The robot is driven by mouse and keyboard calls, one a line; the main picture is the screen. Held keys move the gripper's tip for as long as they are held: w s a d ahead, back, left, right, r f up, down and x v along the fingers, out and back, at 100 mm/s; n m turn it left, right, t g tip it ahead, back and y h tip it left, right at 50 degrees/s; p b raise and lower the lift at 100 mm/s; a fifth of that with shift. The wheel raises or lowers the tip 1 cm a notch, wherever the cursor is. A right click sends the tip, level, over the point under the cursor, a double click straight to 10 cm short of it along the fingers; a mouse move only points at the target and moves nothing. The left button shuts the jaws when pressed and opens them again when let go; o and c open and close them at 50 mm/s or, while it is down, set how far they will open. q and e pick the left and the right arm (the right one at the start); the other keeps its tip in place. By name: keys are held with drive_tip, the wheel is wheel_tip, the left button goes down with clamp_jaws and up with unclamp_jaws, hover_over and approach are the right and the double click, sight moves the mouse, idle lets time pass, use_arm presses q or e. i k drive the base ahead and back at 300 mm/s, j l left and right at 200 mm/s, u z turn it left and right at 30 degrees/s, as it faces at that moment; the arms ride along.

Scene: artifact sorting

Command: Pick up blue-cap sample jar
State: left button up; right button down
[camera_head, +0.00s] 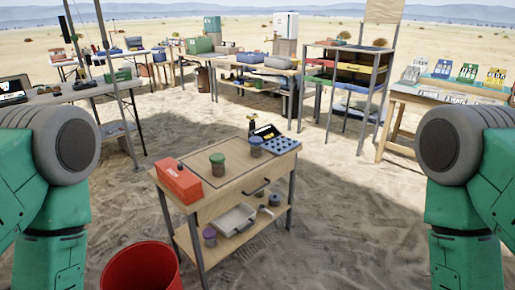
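The blue-cap sample jar (256,148) stands upright on the top of a small wooden worktable (200,153). Parts of my two green arms show at the left and right edges, well apart from the table. Neither of my grippers is in the picture, so I cannot see their fingers.
A red box (179,182) sits on the table's left corner. The lower shelf holds a grey tray (234,219) and small jars. A red bucket (140,270) stands in front at left. Sandy ground right of the table is clear. Shelves and other tables stand behind.

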sight(255, 150)
drive_tip(key=i+l+u, duration=0.35)
drive_tip(key=i+l, duration=0.55)
